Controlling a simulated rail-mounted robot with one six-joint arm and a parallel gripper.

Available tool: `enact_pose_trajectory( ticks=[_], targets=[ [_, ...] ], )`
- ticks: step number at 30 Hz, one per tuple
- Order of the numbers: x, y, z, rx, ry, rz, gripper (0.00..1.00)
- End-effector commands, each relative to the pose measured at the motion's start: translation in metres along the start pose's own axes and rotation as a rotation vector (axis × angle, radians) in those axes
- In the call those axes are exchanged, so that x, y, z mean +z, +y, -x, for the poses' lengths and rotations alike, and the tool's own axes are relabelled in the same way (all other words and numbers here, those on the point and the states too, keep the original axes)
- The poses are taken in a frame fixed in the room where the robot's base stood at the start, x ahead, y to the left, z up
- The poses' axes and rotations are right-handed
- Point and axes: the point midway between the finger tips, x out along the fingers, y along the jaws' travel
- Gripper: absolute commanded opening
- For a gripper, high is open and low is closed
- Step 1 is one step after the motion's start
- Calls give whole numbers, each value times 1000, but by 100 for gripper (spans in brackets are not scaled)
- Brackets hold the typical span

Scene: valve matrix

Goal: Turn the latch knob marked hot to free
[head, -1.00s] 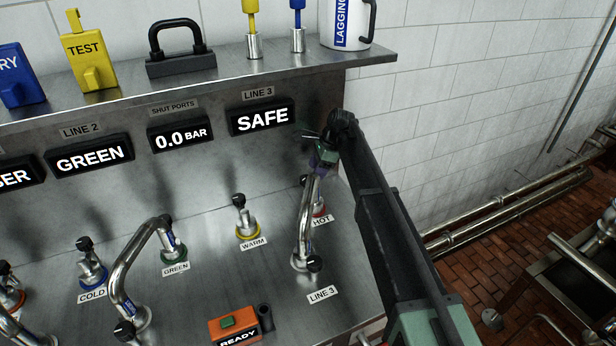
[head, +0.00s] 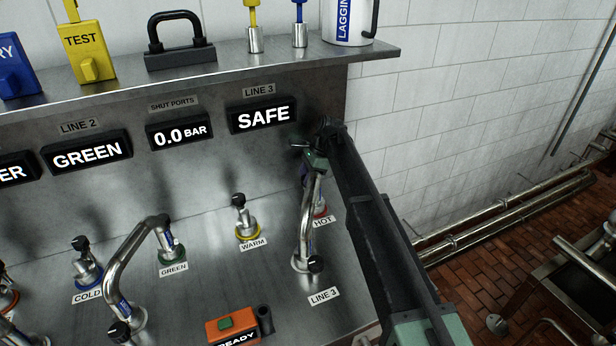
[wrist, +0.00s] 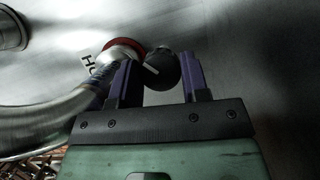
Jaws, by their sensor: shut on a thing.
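The curved steel pipe (head: 304,235) runs from the LINE 3 port up to the hot port. In the wrist view, the black latch knob (wrist: 163,70) with a pale pointer line sits beside the red ring (wrist: 124,48). My gripper (wrist: 158,70) has its purple fingers on either side of the knob and is shut on it. In the head view, my gripper (head: 314,165) is above the hot port and hides the knob.
The LINE 3 display (head: 263,116) reads SAFE, and the shut ports display (head: 179,131) reads 0.0 BAR. The warm port (head: 247,230) stands free to the left. A second curved pipe (head: 128,262) reaches the green port. An orange READY box (head: 232,325) sits in front.

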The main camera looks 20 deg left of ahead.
Motion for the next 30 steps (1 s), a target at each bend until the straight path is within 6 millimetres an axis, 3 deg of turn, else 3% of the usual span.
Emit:
enact_pose_trajectory(
  ticks=[6,14,15,16,25,30],
  targets=[
    [0,-2,0,95,0,231,18],
    [0,-1,0,99,-1,240,18],
    [0,-1,0,99,-1,240,47],
    [0,-1,0,99,-1,240,51],
    [0,-1,2,99,-1,238,52],
    [5,-2,24,98,-1,236,52]
  ],
)
